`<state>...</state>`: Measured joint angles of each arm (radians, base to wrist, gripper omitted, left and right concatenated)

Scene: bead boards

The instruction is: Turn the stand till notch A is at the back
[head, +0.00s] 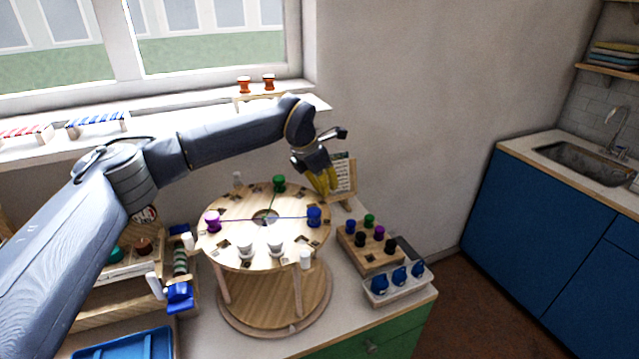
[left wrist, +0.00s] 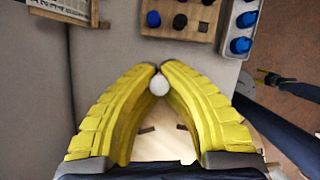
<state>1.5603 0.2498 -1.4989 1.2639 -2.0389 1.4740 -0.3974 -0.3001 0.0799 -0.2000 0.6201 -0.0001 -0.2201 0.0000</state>
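Dark marks lie round the disc; I cannot read which is notch A. My left gripper (head: 329,183) is at the back right rim. In the left wrist view its yellow fingertips close on a white knob (left wrist: 159,85).
A wooden block with coloured pegs (head: 372,257) and a white tray of blue spools (head: 400,284) stand right of the stand. A card on a holder (head: 342,175) is close behind my gripper. A blue tray (head: 125,346) and racks are at left.

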